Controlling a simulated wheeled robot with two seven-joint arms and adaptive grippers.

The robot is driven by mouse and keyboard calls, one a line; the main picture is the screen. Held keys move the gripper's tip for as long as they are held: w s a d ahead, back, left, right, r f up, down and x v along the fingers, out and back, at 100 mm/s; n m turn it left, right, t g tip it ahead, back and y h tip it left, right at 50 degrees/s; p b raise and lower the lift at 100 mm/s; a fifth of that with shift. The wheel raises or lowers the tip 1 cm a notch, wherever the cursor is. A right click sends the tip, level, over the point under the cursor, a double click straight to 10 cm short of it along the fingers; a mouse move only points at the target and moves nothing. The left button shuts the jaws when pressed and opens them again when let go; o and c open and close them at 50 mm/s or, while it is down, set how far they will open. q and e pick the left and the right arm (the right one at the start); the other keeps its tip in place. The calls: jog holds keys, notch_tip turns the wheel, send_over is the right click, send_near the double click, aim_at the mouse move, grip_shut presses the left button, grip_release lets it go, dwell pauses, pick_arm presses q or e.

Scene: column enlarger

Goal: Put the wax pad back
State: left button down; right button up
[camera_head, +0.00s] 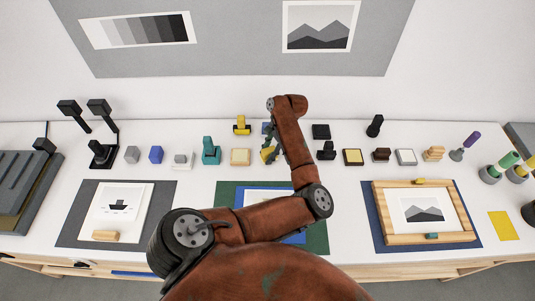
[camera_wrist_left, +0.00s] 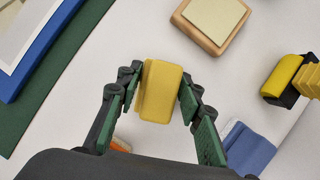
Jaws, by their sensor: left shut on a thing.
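My left gripper (camera_wrist_left: 158,95) has green fingers and is shut on a yellow block (camera_wrist_left: 161,90), seen from above in the left wrist view. The block may be the wax pad, but I cannot tell for sure. In the head view my left gripper (camera_head: 268,142) is partly hidden by its arm, and the yellow block (camera_head: 266,154) shows at its tips, over the middle of the white table. A wooden block with a cream top (camera_head: 240,157) stands just left of it and also shows in the wrist view (camera_wrist_left: 212,22). My right gripper is out of view.
A blue block (camera_wrist_left: 248,150) and a yellow-and-black tool (camera_wrist_left: 284,78) stand near the gripper. A row of small items lines the back of the white table (camera_head: 345,133). A wooden frame (camera_head: 384,218) lies at right. A green mat (camera_head: 227,193) lies in front.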

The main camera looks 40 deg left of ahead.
pick_arm(q)
jog(key=c, duration=1.3)
grip_release()
jog(key=shift+o, duration=0.2)
jog(key=shift+v, duration=4)
jog(key=v, duration=1.2)
jog(key=shift+w+d+f, duration=0.1)
